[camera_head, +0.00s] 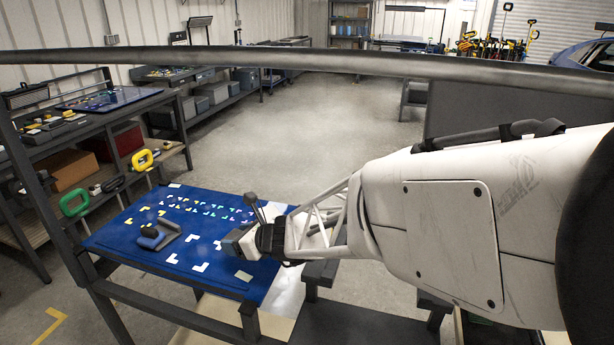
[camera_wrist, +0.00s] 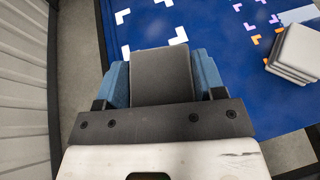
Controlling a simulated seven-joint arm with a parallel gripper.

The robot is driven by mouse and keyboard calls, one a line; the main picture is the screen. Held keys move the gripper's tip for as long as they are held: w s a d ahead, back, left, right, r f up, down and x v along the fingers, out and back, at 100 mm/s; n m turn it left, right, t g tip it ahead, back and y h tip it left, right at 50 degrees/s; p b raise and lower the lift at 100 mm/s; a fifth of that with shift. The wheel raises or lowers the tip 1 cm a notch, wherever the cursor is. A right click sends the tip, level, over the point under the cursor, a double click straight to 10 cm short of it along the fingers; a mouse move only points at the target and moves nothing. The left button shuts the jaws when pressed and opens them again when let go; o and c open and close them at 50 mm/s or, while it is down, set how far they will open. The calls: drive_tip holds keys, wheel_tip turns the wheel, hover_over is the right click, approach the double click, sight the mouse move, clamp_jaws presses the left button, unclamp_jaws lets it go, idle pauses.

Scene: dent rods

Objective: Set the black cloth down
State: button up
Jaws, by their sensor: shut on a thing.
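My gripper (camera_head: 237,243) is over the near right part of the blue mat-topped table (camera_head: 215,280). In the wrist view its blue fingers (camera_wrist: 162,68) are shut on a flat, dark grey-black piece, which I take as the black cloth (camera_wrist: 162,82). The cloth looks square and stiff, filling the space between the fingers. Its underside is hidden, so I cannot tell whether it touches the table. In the head view I cannot make out the cloth clearly at the gripper.
The tabletop bears white L-shaped marks (camera_head: 199,267) and several coloured marks. A blue and grey tool (camera_head: 156,236) lies left of my gripper. A stack of pale pads (camera_wrist: 294,54) shows at the right in the wrist view. A shelf bench (camera_head: 60,140) stands at the left.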

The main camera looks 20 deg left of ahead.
drive_tip(key=w+a+r+m+t+h, duration=0.2)
drive_tip(key=w+r+m+t+h, duration=0.15)
drive_tip(key=w, duration=0.45)
drive_tip(key=w+a+r+m+t+h, duration=0.1)
drive_tip(key=w+r+m+t+h, duration=0.15)
drive_tip(key=w+m+t, duration=0.35)
drive_tip(key=shift+s+a+f+m+t+h, duration=0.3)
drive_tip(key=shift+s+f+m+h, duration=0.35)
drive_tip(key=shift+f+m+h, duration=0.5)
drive_tip(key=shift+s+a+f+m+t+h, duration=0.2)
drive_tip(key=shift+s+a+f+m+h, duration=0.4)
drive_tip(key=shift+f+m+h, duration=0.55)
drive_tip(key=shift+s+a+f+m+t+h, duration=0.25)
drive_tip(key=shift+s+f+m+h, duration=0.6)
drive_tip(key=shift+h, duration=0.45)
drive_tip(key=shift+w+f, duration=0.1)
drive_tip(key=shift+w+a+f, duration=0.25)
drive_tip(key=shift+w+a, duration=1.5)
drive_tip(key=shift+w, duration=0.05)
drive_tip(key=shift+w+a+f, duration=0.2)
drive_tip(key=shift+w+a, duration=1.5)
drive_tip(key=shift+w, duration=0.15)
drive_tip(key=shift+w+a+f, duration=0.25)
drive_tip(key=shift+w+a, duration=1.5)
drive_tip(key=shift+w, duration=0.05)
